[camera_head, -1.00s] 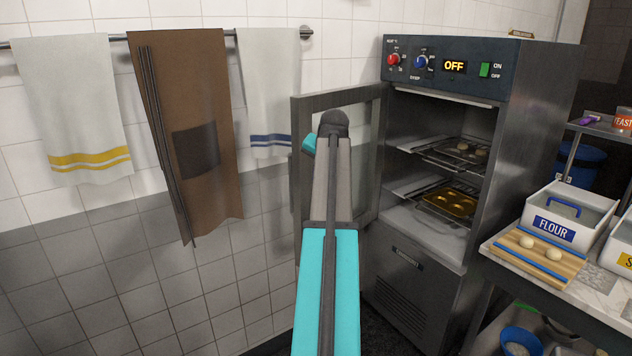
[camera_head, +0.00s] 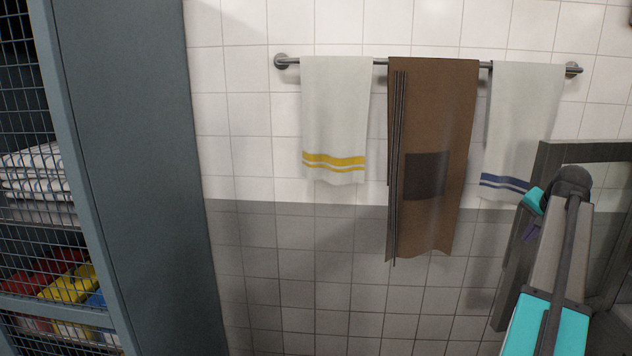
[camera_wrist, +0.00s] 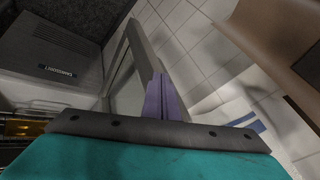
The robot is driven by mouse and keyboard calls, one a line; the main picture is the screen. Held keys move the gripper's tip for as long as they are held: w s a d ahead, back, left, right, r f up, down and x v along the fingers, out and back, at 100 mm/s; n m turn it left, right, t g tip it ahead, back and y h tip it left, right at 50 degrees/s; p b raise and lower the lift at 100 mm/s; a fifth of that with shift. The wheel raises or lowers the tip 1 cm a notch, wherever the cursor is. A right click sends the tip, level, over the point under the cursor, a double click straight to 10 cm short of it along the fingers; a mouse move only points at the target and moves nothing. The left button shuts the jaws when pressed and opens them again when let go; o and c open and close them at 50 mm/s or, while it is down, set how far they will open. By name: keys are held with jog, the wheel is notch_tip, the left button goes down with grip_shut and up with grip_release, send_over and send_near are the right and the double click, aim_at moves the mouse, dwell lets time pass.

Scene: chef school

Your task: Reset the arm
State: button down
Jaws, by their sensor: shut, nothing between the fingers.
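My arm (camera_head: 545,325), turquoise and grey, reaches up from the lower right of the head view and bends at a dark joint. My gripper (camera_wrist: 163,100) shows in the wrist view as two purple fingers pressed together, shut and empty. The door frame (camera_head: 590,152) also stands behind my arm in the head view.
A rail (camera_head: 288,62) on the tiled wall carries a yellow-striped towel (camera_head: 336,115), a brown apron (camera_head: 440,110) and a blue-striped towel (camera_head: 522,120). A blue-grey cabinet (camera_head: 125,170) with mesh stands at left. The oven body (camera_wrist: 62,65) is at left in the wrist view.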

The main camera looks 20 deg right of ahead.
jog(key=w+a+f+n+g+y, duration=0.1)
jog(key=w+a+f+n+y, duration=0.1)
jog(key=w+a+f, duration=0.75)
jog(key=w+a+f+n+y, duration=0.1)
jog(key=w+a+f+y, duration=0.1)
jog(key=w+a+f, duration=0.75)
jog(key=s+a+f+n+g+y, duration=0.1)
jog(key=a+f+n+g, duration=0.1)
jog(key=a+f, duration=1)
jog(key=s+a+f+n+g+y, duration=0.1)
jog(key=s+a+f+n, duration=0.1)
jog(key=a+f, duration=1)
jog(key=s+a+f+n+g+b, duration=0.1)
jog(key=s+a+f+n+g, duration=0.1)
jog(key=s+a+f, duration=0.6)
jog(key=s+a+f+n+g, duration=0.2)
jog(key=s+a+f, duration=0.4)
jog(key=a+f, duration=0.45)
jog(key=s+a+f+n+g+h, duration=0.1)
jog(key=s+a+f+n, duration=0.1)
jog(key=s, duration=0.8)
jog(key=s+a+f+n+g+h, duration=0.1)
jog(key=s+a+f+n+g, duration=0.1)
jog(key=s, duration=0.9)
jog(key=shift+s+a+f+n, duration=0.3)
jog(key=shift+a+f+n, duration=0.5)
jog(key=shift+f, duration=0.1)
